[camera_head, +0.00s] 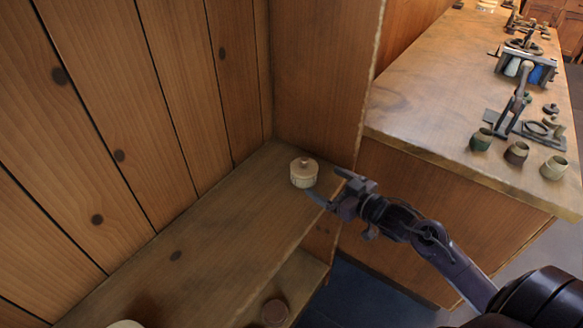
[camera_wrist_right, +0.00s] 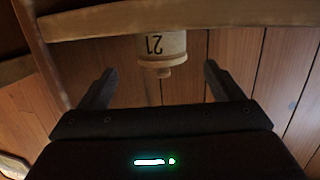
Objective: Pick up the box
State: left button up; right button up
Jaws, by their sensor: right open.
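The box (camera_head: 304,172) is a small round cream pot with a brown knobbed lid. It stands upright on the upper wooden shelf (camera_head: 215,225), near the corner by the side panel. My right gripper (camera_head: 329,187) is open at the right of the box; one finger overlaps the box's lower edge in the head view. In the right wrist view the box (camera_wrist_right: 162,44) appears upside down with dark digits on its side. It lies between the lines of the open fingers (camera_wrist_right: 158,80), beyond their tips, with nothing held. My left gripper is out of view.
A wooden side panel (camera_head: 325,75) rises behind the box, and a plank wall (camera_head: 110,110) runs along the left. A lower shelf holds a brown round item (camera_head: 275,312). At the right, a counter (camera_head: 420,105) carries several cups and metal tools.

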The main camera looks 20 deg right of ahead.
aim_at(313, 177)
jog(key=shift+w+a+r, duration=0.1)
jog(key=shift+w+a, duration=0.1)
jog(key=shift+w, duration=0.35)
jog(key=x, duration=0.2)
jog(key=shift+w+a, duration=0.15)
jog(key=shift+w, duration=0.05)
jog(key=shift+w+a+f, duration=0.2)
jog(key=shift+w+f, duration=0.1)
jog(key=shift+w, duration=0.3)
jog(key=shift+w+a+f, duration=0.2)
jog(key=shift+w+f, duration=0.1)
jog(key=shift+w, duration=0.25)
jog(key=shift+w+a+f, duration=0.1)
jog(key=shift+w+a, duration=0.1)
jog(key=shift+w, duration=0.25)
jog(key=c, duration=0.8)
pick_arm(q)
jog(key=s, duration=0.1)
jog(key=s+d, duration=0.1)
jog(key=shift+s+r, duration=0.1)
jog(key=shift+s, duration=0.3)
pick_arm(e)
jog(key=c, duration=0.5)
